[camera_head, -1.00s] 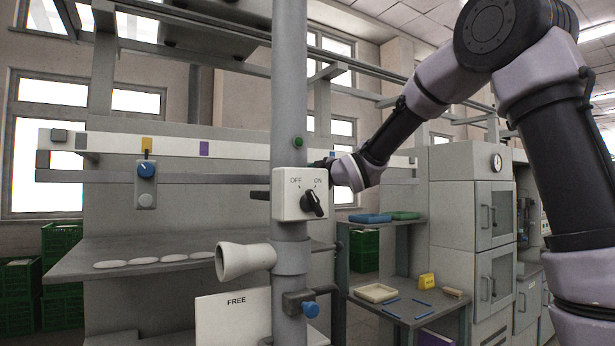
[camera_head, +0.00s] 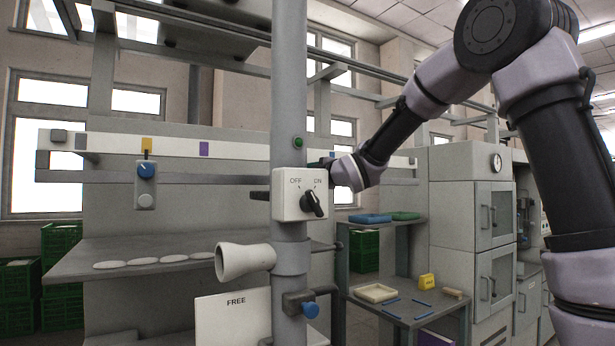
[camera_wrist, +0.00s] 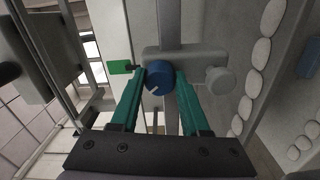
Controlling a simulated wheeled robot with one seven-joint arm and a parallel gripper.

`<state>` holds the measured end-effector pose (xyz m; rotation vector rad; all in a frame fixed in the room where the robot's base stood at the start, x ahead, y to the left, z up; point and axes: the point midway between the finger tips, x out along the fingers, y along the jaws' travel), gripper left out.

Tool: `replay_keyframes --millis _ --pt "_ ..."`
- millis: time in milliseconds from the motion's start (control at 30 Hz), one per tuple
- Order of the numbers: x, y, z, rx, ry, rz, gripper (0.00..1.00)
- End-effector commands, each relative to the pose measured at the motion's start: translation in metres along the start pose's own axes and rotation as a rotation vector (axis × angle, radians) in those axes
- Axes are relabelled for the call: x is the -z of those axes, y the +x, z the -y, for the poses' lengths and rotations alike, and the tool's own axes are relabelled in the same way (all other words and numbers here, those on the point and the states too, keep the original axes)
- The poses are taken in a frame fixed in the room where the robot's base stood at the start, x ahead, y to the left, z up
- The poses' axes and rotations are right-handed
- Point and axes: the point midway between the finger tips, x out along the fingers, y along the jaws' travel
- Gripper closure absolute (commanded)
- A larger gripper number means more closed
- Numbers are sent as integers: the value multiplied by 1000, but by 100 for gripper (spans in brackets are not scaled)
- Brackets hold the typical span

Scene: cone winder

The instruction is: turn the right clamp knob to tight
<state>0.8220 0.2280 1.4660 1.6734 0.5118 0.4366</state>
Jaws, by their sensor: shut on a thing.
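The right clamp knob (camera_wrist: 161,77) is blue and round, with a white pointer line toward the lower left of the wrist view. It sits on a grey clamp bar (camera_wrist: 192,62) beside a green tag (camera_wrist: 121,67). My gripper (camera_wrist: 162,75) has its two green fingers shut on the knob, one on each side. In the head view this knob is hidden behind the pole and switch box, and only my wrist (camera_head: 349,172) shows there. Another blue clamp knob (camera_head: 146,170) under a yellow tag (camera_head: 147,144) is on the left.
A grey pole (camera_head: 289,90) with a white OFF/ON switch box (camera_head: 285,207) stands in front of my gripper. A white cone (camera_head: 243,261) and a FREE sign (camera_head: 232,318) are lower down. White discs (camera_head: 145,261) lie on the shelf. A side table with trays stands right.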

Motion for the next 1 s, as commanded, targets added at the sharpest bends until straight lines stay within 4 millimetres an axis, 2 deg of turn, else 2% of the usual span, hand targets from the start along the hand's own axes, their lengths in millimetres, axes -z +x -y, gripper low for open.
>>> replay_keyframes --millis 100,133,200,500,633,1000 --pt "0 0 1 2 -1 0 100" --pt "0 0 1 2 -1 0 47" --pt "0 0 1 2 -1 0 24" --pt "0 -1 0 1 0 0 24" --pt "0 -10 0 1 0 0 24" --pt "0 -81 0 0 -1 0 24"
